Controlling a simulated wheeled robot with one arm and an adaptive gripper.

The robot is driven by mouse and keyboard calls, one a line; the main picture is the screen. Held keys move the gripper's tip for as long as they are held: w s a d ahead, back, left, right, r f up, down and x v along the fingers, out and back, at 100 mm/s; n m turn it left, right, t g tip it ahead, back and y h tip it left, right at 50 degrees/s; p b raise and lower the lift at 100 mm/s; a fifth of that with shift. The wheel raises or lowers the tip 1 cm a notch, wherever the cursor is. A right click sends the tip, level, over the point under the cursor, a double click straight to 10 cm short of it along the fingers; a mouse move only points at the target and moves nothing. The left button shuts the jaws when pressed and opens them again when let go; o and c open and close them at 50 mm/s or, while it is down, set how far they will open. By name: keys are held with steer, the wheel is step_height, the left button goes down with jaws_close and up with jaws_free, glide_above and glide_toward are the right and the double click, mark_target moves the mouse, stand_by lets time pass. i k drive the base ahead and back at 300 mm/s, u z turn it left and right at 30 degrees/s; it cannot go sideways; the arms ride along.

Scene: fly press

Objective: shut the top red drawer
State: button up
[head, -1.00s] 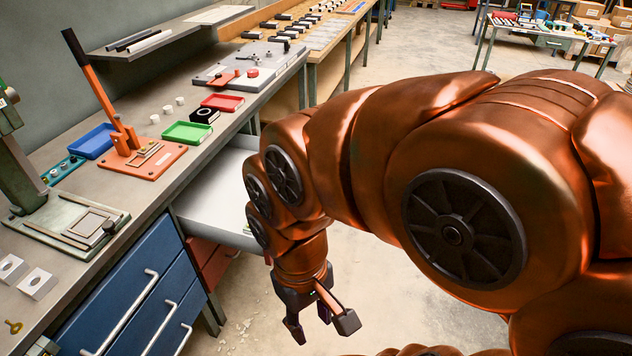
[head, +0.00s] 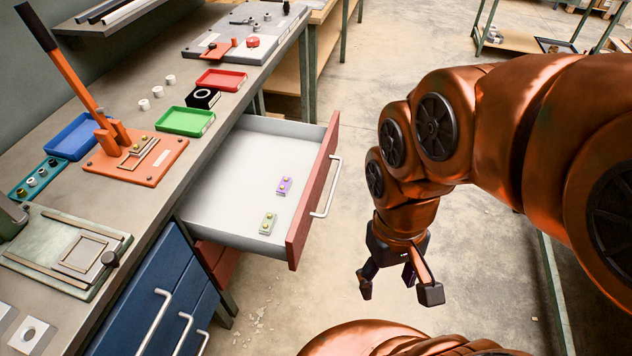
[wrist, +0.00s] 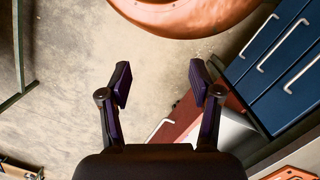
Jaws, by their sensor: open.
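The top red drawer (head: 312,195) is pulled out from under the bench in the head view, showing its pale inside. Its red front has a light bar handle (head: 328,187). A purple piece (head: 284,186) and a grey-green piece (head: 267,223) lie inside, each with yellow spots. My gripper (head: 398,288) is open and empty, to the right of the drawer front and apart from it, pointing down. In the wrist view my gripper (wrist: 160,90) shows spread fingers, with the red drawer front (wrist: 180,125) partly hidden behind the right finger.
Another red drawer (head: 217,262) sits shut below. Blue drawers (head: 150,300) with bar handles are at the lower left. The bench top (head: 125,200) holds an orange lever press (head: 130,150) and coloured trays. Bare floor lies right of the drawer.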

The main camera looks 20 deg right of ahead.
mark_target(228, 203)
steer(key=k, duration=0.35)
steer(key=u, duration=1.05)
steer(key=i, duration=1.15)
steer(key=z, duration=0.7)
